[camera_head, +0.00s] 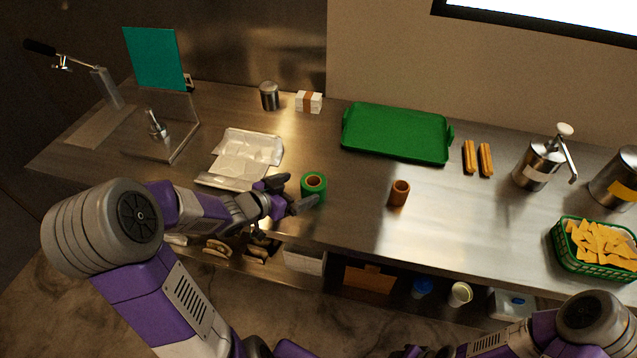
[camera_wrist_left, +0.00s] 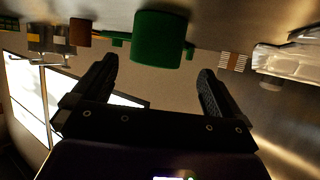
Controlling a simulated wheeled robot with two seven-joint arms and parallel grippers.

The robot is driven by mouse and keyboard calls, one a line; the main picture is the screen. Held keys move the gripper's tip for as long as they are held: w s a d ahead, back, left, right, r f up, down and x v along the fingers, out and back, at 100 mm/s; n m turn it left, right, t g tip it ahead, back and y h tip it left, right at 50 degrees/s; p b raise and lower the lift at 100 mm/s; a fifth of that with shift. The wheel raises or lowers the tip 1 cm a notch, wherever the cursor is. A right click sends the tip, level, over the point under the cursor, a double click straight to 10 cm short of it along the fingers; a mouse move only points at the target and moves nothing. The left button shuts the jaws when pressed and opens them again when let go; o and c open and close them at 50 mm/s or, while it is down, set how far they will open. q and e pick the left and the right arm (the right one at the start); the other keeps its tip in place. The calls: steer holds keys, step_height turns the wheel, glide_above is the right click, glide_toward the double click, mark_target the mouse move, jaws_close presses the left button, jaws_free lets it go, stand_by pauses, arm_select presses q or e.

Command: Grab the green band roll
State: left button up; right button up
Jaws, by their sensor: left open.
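The green band roll (camera_head: 313,189) stands on the steel counter near its front edge, with a tan core showing in its top. In the left wrist view the green roll (camera_wrist_left: 160,38) is ahead of the fingers, roughly centred between their lines. My left gripper (camera_head: 294,194) is open and empty, just left of the roll, its fingers pointing towards it. Both open fingers also show in the left wrist view (camera_wrist_left: 158,75). Whether a finger touches the roll I cannot tell. My right arm shows at the bottom right, but its gripper is not clearly visible.
Left of the roll lies a clear plastic package (camera_head: 245,158). A brown roll (camera_head: 399,193) stands to its right. A green tray (camera_head: 396,134) lies behind, and a green chip basket (camera_head: 597,249) is far right. The counter between the two rolls is clear.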

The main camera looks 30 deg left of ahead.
mark_target(319, 181)
arm_select(q)
steer(key=shift+w+d+f, duration=0.2)
steer(key=shift+w, duration=0.05)
steer(key=b+x, duration=0.2)
steer(key=x, duration=0.1)
steer(key=shift+w+d, duration=0.3)
steer(key=shift+w, duration=0.05)
steer(key=shift+w+d+b, duration=0.15)
steer(key=shift+w+b, duration=0.3)
steer(key=shift+w, duration=0.05)
steer(key=c, duration=1)
